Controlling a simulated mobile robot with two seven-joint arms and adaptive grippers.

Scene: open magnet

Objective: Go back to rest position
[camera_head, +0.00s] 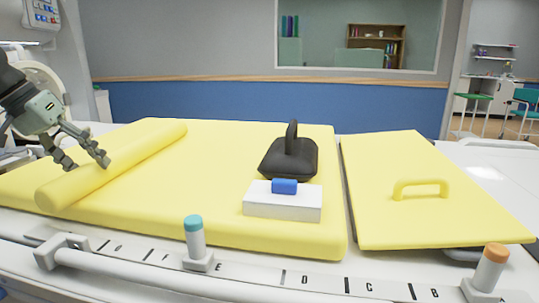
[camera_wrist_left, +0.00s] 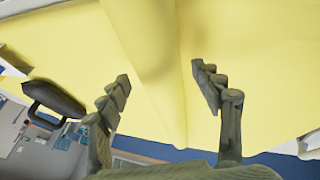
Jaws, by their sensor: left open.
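My left gripper (camera_head: 82,155) is at the far left of the head view, above the left end of a yellow bolster on the bed pad. Its fingers are apart and nothing is between them. In the left wrist view the open fingers (camera_wrist_left: 165,95) point toward yellow padding with a raised fold or edge. I cannot tell whether the fingertips touch the padding. My right gripper is in neither view.
The yellow pad (camera_head: 225,175) carries the bolster (camera_head: 120,165), a black handled block (camera_head: 290,155) and a white box (camera_head: 283,203) with a blue top (camera_head: 284,186). A separate yellow panel (camera_head: 400,165) with a handle lies right. A front rail has a teal-capped post (camera_head: 194,240) and an orange-capped post (camera_head: 489,268).

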